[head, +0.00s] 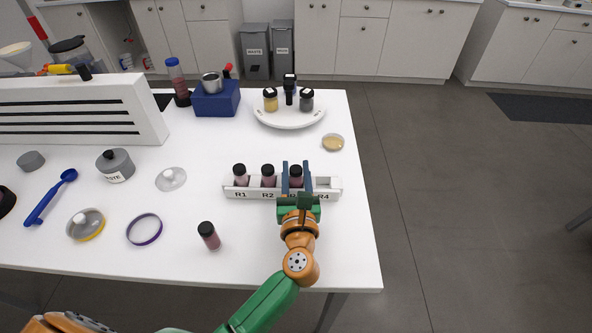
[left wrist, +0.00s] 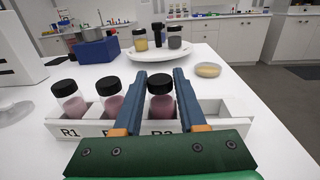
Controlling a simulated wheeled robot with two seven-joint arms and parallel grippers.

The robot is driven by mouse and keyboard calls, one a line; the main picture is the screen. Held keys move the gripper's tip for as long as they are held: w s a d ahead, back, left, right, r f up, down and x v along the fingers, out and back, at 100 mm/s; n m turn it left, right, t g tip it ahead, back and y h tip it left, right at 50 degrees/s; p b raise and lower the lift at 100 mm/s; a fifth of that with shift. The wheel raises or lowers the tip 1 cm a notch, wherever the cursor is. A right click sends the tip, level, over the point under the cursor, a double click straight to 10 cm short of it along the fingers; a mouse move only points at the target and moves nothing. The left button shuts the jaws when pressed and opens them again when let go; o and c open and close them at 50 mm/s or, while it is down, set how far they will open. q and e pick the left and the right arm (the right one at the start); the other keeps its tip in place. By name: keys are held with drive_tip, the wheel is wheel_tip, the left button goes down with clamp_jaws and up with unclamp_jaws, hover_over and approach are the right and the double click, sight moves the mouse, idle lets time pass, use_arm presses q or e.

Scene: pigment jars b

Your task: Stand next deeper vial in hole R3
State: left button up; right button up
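The white rack (head: 332,192) has holes labelled R1 to R4. Dark-capped vials with pinkish contents stand in R1 (head: 240,175), R2 (head: 268,175) and R3 (head: 295,176). In the left wrist view the R3 vial (left wrist: 161,100) stands upright between the blue fingers, its cap about level with their tips, and its base is hidden in the rack. R4 is empty. My left gripper (head: 295,168) is open around the R3 vial, with a narrow gap beside it. Another dark-capped vial (head: 208,236) stands on the table at front left. My right gripper is not in view.
A white plate (head: 289,122) with several jars stands behind the rack, with a small yellowish dish (head: 333,142) to its right. A blue block (head: 216,100) stands at the back. A purple ring (head: 145,229) lies at front left. The table's right edge is close to the rack.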

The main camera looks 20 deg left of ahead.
sight(296, 176)
use_arm(q)
drive_tip(key=o, duration=0.4)
drive_tip(key=shift+c, duration=0.2)
drive_tip(key=b+v, duration=0.2)
drive_tip(key=v, duration=0.4)
drive_tip(key=shift+s+d+f, duration=0.1)
drive_tip(key=shift+s+d, duration=0.05)
drive_tip(key=shift+s, duration=0.25)
drive_tip(key=shift+s+d, duration=0.1)
drive_tip(key=shift+s, duration=0.1)
drive_tip(key=shift+w, duration=0.1)
